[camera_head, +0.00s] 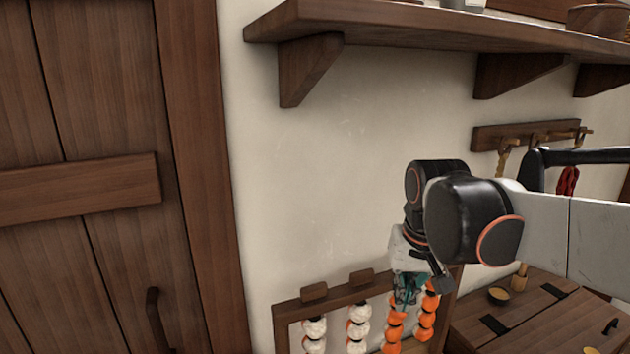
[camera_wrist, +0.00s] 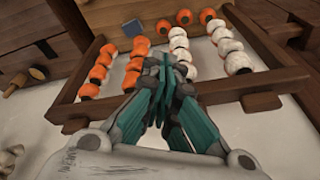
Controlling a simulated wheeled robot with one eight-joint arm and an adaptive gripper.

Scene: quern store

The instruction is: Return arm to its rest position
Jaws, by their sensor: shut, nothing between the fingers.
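My gripper (camera_head: 408,292) hangs from my raised arm in front of the abacus-like bead frame, and no object shows between its fingers. In the wrist view my gripper (camera_wrist: 166,98) has its teal fingers closed together at the tips. The wooden bead frame (camera_head: 341,292) holds rods of white and orange beads; it also fills the upper part of the wrist view (camera_wrist: 222,88). The gripper covers part of the frame. I cannot tell whether the fingers touch it.
A plank door (camera_head: 95,120) with a dark handle (camera_head: 157,318) stands at left. A wall shelf (camera_head: 420,28) runs above my arm. A peg rail (camera_head: 525,134) hangs at right. Bare wall lies left of my arm.

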